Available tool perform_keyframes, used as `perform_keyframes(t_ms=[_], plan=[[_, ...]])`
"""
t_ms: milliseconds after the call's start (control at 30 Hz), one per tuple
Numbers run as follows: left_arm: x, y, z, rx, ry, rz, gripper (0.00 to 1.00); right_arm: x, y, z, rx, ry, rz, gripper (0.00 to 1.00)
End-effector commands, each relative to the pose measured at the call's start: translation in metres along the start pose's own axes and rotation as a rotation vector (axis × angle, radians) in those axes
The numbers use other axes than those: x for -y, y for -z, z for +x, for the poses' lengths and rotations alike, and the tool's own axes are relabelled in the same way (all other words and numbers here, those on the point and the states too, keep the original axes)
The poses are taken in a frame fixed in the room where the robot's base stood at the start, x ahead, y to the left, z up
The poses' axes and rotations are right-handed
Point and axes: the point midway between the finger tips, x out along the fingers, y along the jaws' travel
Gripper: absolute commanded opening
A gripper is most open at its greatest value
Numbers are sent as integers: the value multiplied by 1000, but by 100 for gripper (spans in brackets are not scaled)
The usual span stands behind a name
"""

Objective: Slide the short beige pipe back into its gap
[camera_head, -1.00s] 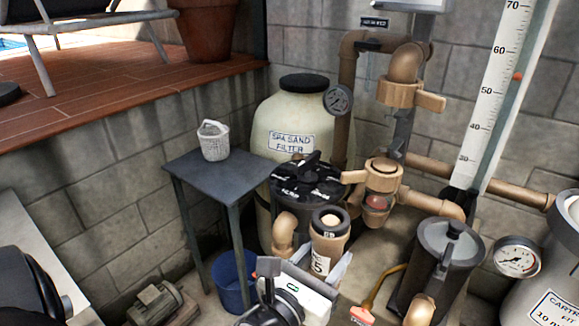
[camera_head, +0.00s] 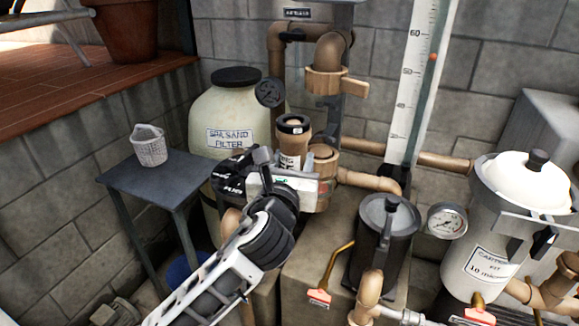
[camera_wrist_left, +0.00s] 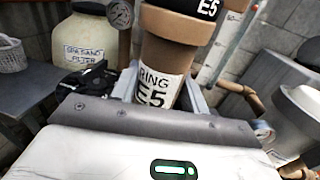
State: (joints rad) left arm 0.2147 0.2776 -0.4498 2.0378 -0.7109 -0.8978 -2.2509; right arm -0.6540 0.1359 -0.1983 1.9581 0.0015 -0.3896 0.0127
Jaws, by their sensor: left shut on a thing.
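The short beige pipe (camera_head: 290,150) stands about upright, with a black collar marked E5 on top. My left gripper (camera_head: 284,178) is shut on its lower part. In the left wrist view the pipe (camera_wrist_left: 163,60) carries a "RING E5" label between my gripper's fingers (camera_wrist_left: 162,95). The gap appears to lie between the upper beige valve (camera_head: 324,80) and the lower beige fitting (camera_head: 323,160). My right gripper is out of view.
A grey side table (camera_head: 160,182) with a white basket (camera_head: 150,147) stands left. The sand filter (camera_head: 232,110) is behind. A dark canister (camera_head: 384,240) and a white cartridge filter (camera_head: 490,235) stand right. A gauge (camera_head: 270,93) sticks out near the upper pipework.

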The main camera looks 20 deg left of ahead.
Motion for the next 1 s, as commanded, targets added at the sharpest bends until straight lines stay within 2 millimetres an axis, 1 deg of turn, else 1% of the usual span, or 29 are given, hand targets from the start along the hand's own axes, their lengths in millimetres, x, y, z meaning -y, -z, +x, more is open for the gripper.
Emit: perform_keyframes(t_ms=[33,200,333,633,800,1000], plan=[[1,1,5,5,0,-3,25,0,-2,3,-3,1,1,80],[4,4,22,5,0,-2,25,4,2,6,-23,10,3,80],[7,6,34,6,0,-2,25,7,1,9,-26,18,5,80],[13,10,64,6,1,-3,25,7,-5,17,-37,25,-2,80],[16,12,79,5,0,-2,25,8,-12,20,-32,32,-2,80],[19,13,93,4,0,-1,25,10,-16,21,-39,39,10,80]])
